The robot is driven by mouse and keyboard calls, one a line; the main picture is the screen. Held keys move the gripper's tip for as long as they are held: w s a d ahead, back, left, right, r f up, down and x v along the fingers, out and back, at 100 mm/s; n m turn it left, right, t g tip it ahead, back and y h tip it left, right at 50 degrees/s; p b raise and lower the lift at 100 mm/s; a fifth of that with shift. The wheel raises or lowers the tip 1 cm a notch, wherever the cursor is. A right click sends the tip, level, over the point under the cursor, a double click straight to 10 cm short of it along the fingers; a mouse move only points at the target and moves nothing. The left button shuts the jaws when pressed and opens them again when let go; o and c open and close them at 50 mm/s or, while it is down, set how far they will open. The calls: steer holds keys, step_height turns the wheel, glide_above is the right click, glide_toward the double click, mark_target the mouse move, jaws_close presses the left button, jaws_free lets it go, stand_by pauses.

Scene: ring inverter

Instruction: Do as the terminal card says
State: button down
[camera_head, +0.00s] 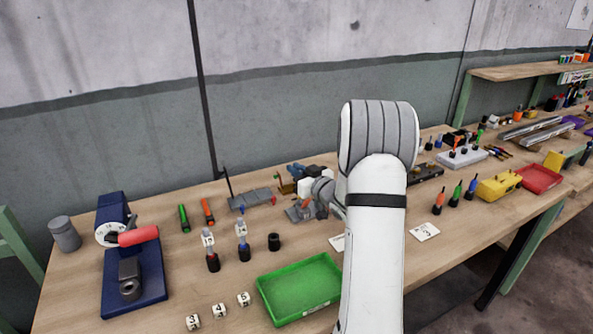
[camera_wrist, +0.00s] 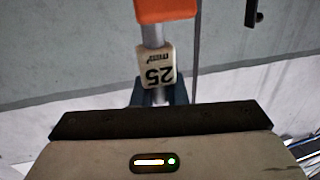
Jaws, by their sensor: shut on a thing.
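In the wrist view, my gripper (camera_wrist: 160,97) is shut on a tagged tool (camera_wrist: 153,35). The tool has an orange end at the top of the picture, a grey shaft and a white tag reading "25" upside down. Its lower end is hidden at the jaws. In the head view my white arm hides most of my gripper. Small white cards lie on the bench: one right of my arm (camera_head: 424,231) and one partly behind it (camera_head: 337,242). Their print is too small to read. I cannot tell which is the terminal card.
A blue fixture (camera_head: 133,270) with a red handle stands at the left. Two tagged tools (camera_head: 212,255) (camera_head: 244,245) stand near a green tray (camera_head: 300,287). White numbered cubes (camera_head: 220,310) lie in front. Coloured drivers (camera_head: 437,202), a yellow box (camera_head: 499,186) and a red tray (camera_head: 540,177) stand right.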

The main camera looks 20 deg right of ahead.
steer(key=shift+f+b, duration=0.5)
steer(key=shift+f, duration=0.1)
steer(key=c, duration=1.4)
jaws_free()
steer(key=shift+o, duration=0.2)
steer(key=b+v, duration=0.1)
steer(key=v, duration=0.6)
steer(key=shift+s, duration=0.4)
